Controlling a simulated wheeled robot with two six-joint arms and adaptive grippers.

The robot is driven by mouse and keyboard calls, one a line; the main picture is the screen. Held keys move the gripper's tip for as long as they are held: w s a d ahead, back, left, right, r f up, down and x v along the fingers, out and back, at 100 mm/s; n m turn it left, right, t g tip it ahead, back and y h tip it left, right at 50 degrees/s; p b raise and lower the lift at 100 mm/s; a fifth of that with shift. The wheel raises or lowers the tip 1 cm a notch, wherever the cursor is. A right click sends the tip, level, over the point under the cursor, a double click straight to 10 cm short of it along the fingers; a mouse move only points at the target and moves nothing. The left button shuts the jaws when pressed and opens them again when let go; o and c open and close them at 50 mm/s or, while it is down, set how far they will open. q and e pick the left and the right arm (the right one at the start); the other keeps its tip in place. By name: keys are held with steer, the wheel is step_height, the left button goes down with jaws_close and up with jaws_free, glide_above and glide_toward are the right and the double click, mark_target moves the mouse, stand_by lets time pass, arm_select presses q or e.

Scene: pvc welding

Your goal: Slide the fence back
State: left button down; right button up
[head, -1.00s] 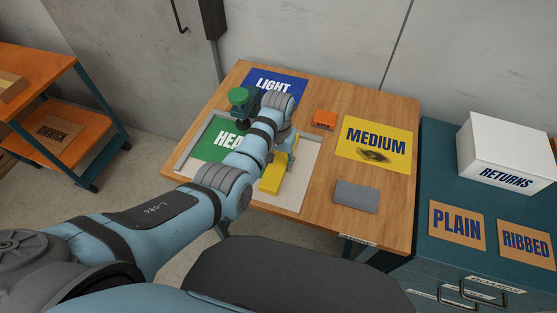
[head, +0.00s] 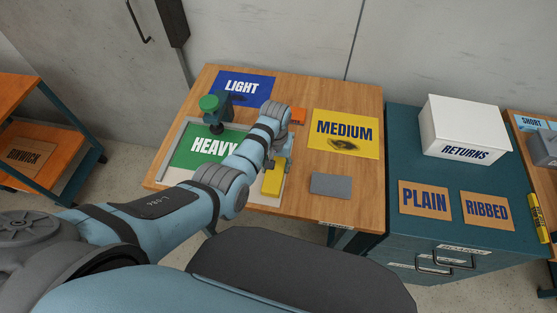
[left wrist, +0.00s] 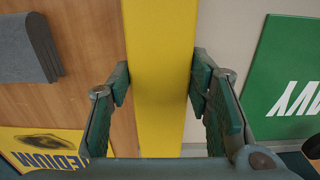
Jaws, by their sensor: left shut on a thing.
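The yellow fence (head: 273,178) is a bar lying at the right side of the pale tray (head: 262,198) on the wooden table. In the left wrist view the fence (left wrist: 160,40) runs up the middle of the picture. My left gripper (left wrist: 160,85) is shut on it, one finger pad on each side. The green HEAVY card (head: 200,146) lies in the tray left of the fence. My right gripper is not in view.
A green-topped post (head: 210,103) stands at the tray's far left. An orange block (head: 298,116), yellow MEDIUM card (head: 345,130) and grey block (head: 330,184) lie right of the tray. A teal cabinet with a white RETURNS box (head: 470,125) stands further right.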

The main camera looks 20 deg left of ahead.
arm_select(q)
steer(key=c, duration=0.8)
jaws_free()
step_height(320, 180, up, 12)
